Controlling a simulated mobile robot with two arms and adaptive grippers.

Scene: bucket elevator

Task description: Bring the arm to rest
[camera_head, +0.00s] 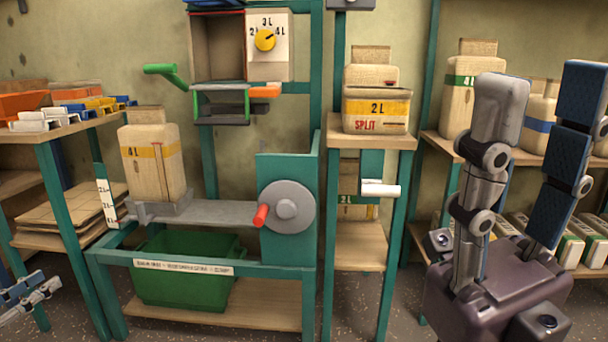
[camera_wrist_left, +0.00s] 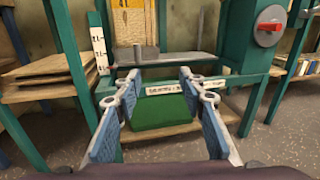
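My left gripper (camera_head: 30,294) shows at the lower left edge of the head view, low and in front of the left shelf. In the left wrist view its two blue-padded fingers (camera_wrist_left: 158,78) are spread apart with nothing between them. Behind them is the green bin (camera_wrist_left: 165,112) under the elevator. My right gripper (camera_head: 541,93) stands large at the right of the head view, fingers pointing up. A gap separates its fingers and it holds nothing. It partly hides the right shelf.
The bucket elevator's platform (camera_head: 225,212) bears a 4L yellow-banded container (camera_head: 152,162). A grey wheel (camera_head: 289,207) with a red handle is at its right. A stand (camera_head: 372,137) bears a 2L split container (camera_head: 376,108). The left shelf (camera_head: 55,133) holds coloured clips.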

